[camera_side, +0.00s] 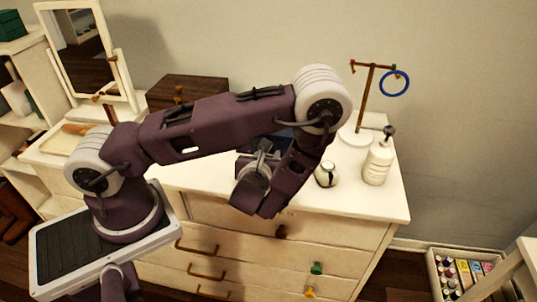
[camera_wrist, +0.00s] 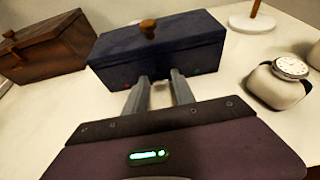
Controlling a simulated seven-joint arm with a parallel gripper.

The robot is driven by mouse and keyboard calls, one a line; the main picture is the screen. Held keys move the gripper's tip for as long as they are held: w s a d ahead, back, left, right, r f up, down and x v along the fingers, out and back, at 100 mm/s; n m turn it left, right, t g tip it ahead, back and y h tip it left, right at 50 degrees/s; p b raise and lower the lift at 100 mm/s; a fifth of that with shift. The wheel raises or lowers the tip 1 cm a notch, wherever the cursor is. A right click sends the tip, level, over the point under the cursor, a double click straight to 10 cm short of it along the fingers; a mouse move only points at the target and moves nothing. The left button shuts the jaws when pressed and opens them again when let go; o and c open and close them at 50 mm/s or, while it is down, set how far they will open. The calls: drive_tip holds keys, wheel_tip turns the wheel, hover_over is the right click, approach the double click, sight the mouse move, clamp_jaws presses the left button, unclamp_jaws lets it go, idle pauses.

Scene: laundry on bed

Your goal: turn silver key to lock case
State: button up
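A dark blue case (camera_wrist: 155,48) with a wooden knob on its closed lid stands on the white dresser top in the wrist view. In the side view the case (camera_side: 282,139) is mostly hidden behind my arm. My gripper (camera_wrist: 160,76) points at the lower front of the case, its two grey fingers apart with a gap between them. I see nothing held in the gap. Whether the fingertips touch the case I cannot tell. In the side view my gripper (camera_side: 263,150) is in front of the case. I cannot make out a silver key or a keyhole in either view.
A brown wooden box (camera_wrist: 40,46) stands left of the case. A pocket watch on a rounded holder (camera_wrist: 277,84) is to the right. A white bottle (camera_side: 377,165) and a stand with a blue ring (camera_side: 394,83) are farther right. A mirror (camera_side: 86,50) stands at left.

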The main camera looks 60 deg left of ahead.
drive_tip(key=v, duration=0.6)
drive_tip(key=s+a+r+n+g+y, duration=0.1)
drive_tip(key=s+a+r+n+g, duration=0.2)
drive_tip(key=s+r+n+g, duration=0.35)
drive_tip(key=s+a+r+n+g, duration=0.3)
drive_tip(key=s+r+n, duration=0.35)
drive_tip(key=n, duration=0.25)
drive_tip(key=s+d+r+n+t+h, duration=0.3)
drive_tip(key=d+r+n+t+h, duration=0.2)
drive_tip(key=d+r+n+h, duration=0.5)
drive_tip(key=d+n, duration=0.1)
drive_tip(key=d, duration=0.2)
drive_tip(key=shift+s+h, duration=0.3)
drive_tip(key=shift+s, duration=0.05)
drive_tip(key=shift+d+t, duration=0.15)
drive_tip(key=shift+t, duration=0.1)
